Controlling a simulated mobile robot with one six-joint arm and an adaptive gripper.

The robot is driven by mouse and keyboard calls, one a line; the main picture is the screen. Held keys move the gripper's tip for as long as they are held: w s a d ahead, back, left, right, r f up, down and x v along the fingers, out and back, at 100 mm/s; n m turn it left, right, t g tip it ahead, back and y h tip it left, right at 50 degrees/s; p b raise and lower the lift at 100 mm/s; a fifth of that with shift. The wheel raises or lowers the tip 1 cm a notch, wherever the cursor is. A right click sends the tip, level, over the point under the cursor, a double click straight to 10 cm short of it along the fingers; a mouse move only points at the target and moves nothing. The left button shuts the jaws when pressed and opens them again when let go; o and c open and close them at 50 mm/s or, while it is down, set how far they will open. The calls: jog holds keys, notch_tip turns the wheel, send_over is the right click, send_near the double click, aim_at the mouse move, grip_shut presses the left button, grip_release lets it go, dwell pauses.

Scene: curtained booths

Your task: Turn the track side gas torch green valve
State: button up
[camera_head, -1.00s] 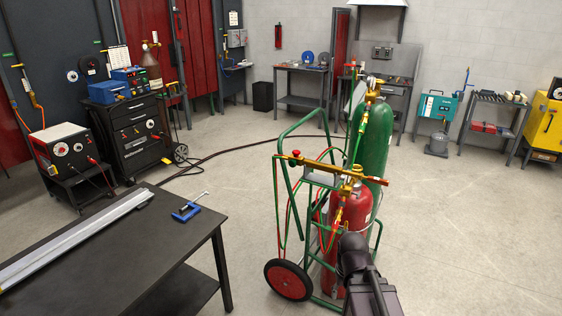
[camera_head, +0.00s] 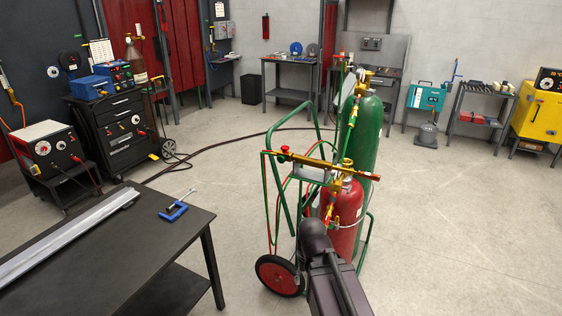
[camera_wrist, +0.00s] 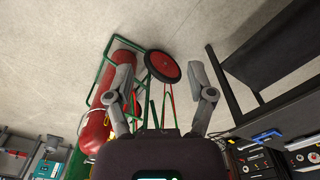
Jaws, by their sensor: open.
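The brass gas torch (camera_head: 332,166) lies across the top of a green cylinder cart (camera_head: 266,205). A red valve knob (camera_head: 285,150) shows near its left end. I cannot clearly make out the green valve. A red cylinder (camera_head: 346,212) and a taller green cylinder (camera_head: 366,135) stand on the cart. My gripper (camera_wrist: 160,65) is open in the wrist view, its two fingers apart with nothing held between them. The red cylinder (camera_wrist: 97,120) and the cart's wheel (camera_wrist: 162,66) show beyond it. In the head view my dark arm is in front of the cart's lower part and the gripper itself cannot be made out.
A dark table (camera_head: 150,240) with a blue clamp (camera_head: 174,211) and a metal bar (camera_head: 70,235) stands at the left. A hose (camera_head: 215,147) runs over the floor behind the cart. The floor (camera_head: 450,240) to the right of the cart is clear.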

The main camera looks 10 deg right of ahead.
jog(key=w, duration=0.1)
jog(key=n+t+h+b, duration=0.5)
jog(key=n+t+h, duration=0.75)
jog(key=n, duration=1.55)
send_near(280, 160)
jog(key=s+t+y, duration=0.2)
jog(key=s, duration=0.2)
jog(key=shift+a+f, duration=0.25)
jog(key=shift+a, duration=0.15)
jog(key=shift+w+d, duration=0.1)
jog(key=x, duration=1.3)
jog(key=shift+w+d, duration=0.1)
jog(key=shift+w, duration=0.1)
